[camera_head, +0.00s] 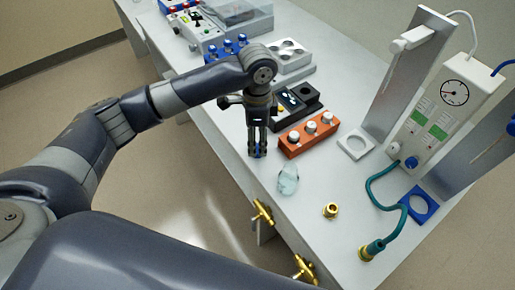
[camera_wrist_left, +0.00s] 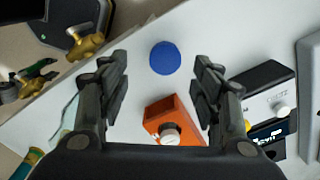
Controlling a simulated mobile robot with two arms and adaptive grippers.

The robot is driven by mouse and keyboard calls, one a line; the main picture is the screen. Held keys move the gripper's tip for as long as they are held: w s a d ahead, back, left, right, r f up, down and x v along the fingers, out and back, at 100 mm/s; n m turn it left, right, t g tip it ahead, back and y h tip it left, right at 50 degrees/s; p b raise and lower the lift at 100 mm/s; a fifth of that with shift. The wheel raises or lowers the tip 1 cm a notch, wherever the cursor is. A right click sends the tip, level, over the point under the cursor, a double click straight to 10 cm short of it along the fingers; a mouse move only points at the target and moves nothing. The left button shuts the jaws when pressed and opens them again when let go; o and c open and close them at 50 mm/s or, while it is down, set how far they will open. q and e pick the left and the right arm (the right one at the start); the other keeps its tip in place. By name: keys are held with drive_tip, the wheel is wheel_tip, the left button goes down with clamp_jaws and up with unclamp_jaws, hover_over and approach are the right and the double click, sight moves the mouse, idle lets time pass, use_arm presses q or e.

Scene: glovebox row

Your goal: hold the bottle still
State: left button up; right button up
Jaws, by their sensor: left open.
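A pale, see-through bluish bottle (camera_head: 288,180) is on the grey bench, near its front edge. In the left wrist view, a pale see-through shape (camera_wrist_left: 69,115), likely the bottle, shows partly hidden behind the left finger. My left gripper (camera_head: 257,150) points down over the bench, behind and to the left of the bottle and apart from it. Its two fingers (camera_wrist_left: 160,90) are spread with nothing between them. My right gripper is not in view.
An orange block (camera_head: 309,134) with white-capped vials stands right beside my left gripper. A black device (camera_head: 296,100) is behind it. A brass fitting (camera_head: 331,210) lies right of the bottle. Brass valves (camera_head: 262,213) stick out at the bench front. A blue disc (camera_wrist_left: 165,58) shows between the fingers.

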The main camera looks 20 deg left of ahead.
sight(258, 148)
use_arm(q)
drive_tip(key=shift+f, duration=0.1)
drive_tip(key=f, duration=0.1)
drive_tip(key=f+p, duration=0.1)
drive_tip(key=f, duration=0.2)
drive_tip(key=shift+w+f+p, duration=0.2)
drive_tip(key=shift+w+p, duration=0.15)
drive_tip(key=shift+w, duration=0.05)
drive_tip(key=shift+f, duration=0.25)
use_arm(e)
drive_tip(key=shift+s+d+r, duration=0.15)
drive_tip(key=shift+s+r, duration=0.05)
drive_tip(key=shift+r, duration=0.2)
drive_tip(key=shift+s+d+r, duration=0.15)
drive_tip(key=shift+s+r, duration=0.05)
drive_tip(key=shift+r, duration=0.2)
use_arm(q)
drive_tip(key=shift+c, duration=0.3)
drive_tip(key=c, duration=0.7)
